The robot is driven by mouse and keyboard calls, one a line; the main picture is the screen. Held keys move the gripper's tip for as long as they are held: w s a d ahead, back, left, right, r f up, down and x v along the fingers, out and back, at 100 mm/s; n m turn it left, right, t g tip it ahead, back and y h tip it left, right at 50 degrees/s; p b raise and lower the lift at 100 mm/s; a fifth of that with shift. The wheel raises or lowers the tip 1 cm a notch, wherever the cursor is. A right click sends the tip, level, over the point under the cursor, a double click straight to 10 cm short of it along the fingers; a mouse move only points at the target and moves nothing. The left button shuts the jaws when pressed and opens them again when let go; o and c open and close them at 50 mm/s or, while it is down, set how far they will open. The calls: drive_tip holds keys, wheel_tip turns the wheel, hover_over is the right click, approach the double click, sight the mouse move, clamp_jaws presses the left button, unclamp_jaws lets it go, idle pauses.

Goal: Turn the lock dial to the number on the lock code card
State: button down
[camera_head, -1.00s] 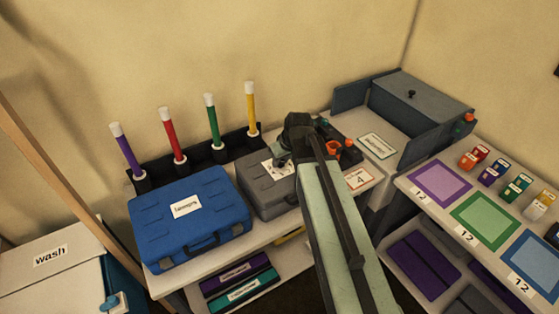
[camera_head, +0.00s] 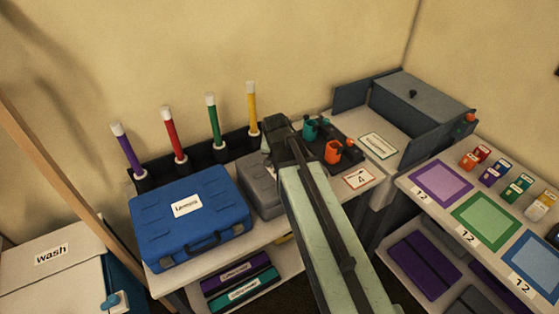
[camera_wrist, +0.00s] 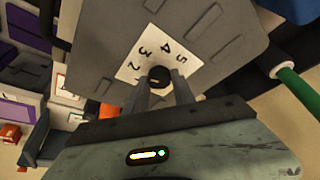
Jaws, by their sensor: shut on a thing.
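The lock dial is a black round knob (camera_wrist: 158,74) on a white number plate (camera_wrist: 140,62). The plate is on the grey case (camera_wrist: 215,50), which also shows in the head view (camera_head: 256,182). The numbers 2, 3, 4 and 5 can be read around the knob; the rest of the plate is hidden. My gripper (camera_wrist: 161,83) is shut on the knob, with a finger on each side. I cannot tell which number the dial points to. The lock code card (camera_head: 360,178) shows a 4. My arm hides the dial in the head view.
A blue case (camera_head: 190,222) stands left of the grey case. Purple, red, green and yellow wands (camera_head: 253,106) stand behind. Orange and teal items (camera_head: 334,150) stand right of my wrist, with a dark grey box (camera_head: 420,98) beyond.

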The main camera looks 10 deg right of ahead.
drive_tip(key=shift+a+m+g+h, duration=0.1)
drive_tip(key=shift+m+g+h, duration=0.45)
drive_tip(key=shift+m, duration=1.35)
drive_tip(key=shift+m+h, duration=0.25)
drive_tip(key=shift+m, duration=0.15)
drive_tip(key=shift+w+m+g+h, duration=0.1)
drive_tip(key=shift+m+g+h, duration=0.25)
drive_tip(key=shift+m, duration=1.05)
drive_tip(key=shift+a+m+g+h, duration=0.1)
drive_tip(key=shift+m+g+h, duration=0.35)
drive_tip(key=shift+m, duration=1.35)
drive_tip(key=shift+w+m+g, duration=0.1)
drive_tip(key=shift+m+g, duration=0.75)
drive_tip(key=shift+m, duration=0.95)
idle(0.7)
